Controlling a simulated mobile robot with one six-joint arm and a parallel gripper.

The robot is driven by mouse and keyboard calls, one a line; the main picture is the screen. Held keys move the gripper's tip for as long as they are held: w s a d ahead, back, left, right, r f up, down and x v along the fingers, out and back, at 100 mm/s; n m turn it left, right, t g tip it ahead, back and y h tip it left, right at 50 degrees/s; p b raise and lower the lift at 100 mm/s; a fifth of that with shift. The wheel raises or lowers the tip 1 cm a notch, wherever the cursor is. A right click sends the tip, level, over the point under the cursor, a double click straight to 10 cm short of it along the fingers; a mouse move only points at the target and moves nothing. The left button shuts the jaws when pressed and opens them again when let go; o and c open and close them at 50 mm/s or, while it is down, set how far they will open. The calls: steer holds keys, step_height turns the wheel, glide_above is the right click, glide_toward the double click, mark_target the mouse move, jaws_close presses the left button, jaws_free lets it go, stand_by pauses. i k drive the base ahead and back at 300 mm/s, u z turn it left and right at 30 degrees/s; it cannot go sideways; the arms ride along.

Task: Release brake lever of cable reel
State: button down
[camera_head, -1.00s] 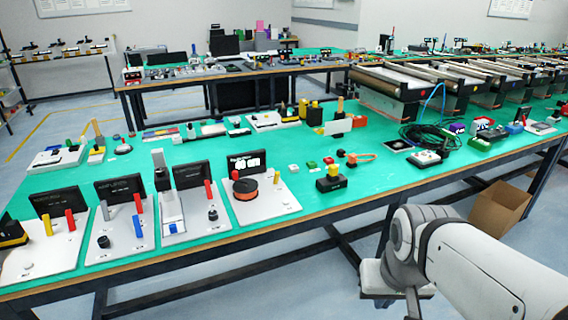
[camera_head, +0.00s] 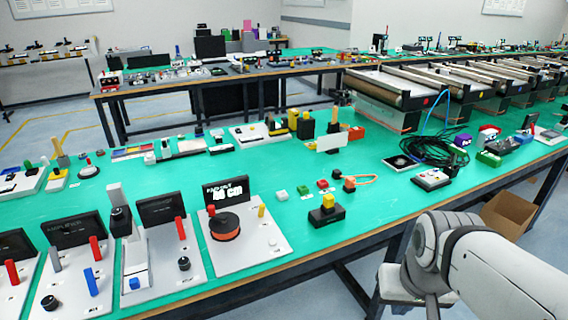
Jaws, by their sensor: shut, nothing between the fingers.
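The cable reel (camera_head: 224,228) is an orange spool with a black top and crank knob. It sits on a white board (camera_head: 240,257) near the front edge of the green table, in front of a black display (camera_head: 228,191) with white digits ending in "cm". A red lever (camera_head: 211,211) stands at the left of the spool and a yellow lever (camera_head: 261,210) at its right. I cannot tell from the picture which is the brake. My arm shows at the lower right, apart from the reel and beyond the table's front edge. My gripper cannot be made out.
Left of the reel, similar boards carry levers, knobs and displays, such as a red lever (camera_head: 180,228) and a blue lever (camera_head: 91,282). A black block with a yellow top (camera_head: 327,209) stands to the right. A cardboard box (camera_head: 508,212) lies under the table.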

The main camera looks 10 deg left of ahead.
mark_target(261, 212)
steer(key=u, duration=0.35)
steer(key=i, duration=1.05)
steer(key=u, duration=0.75)
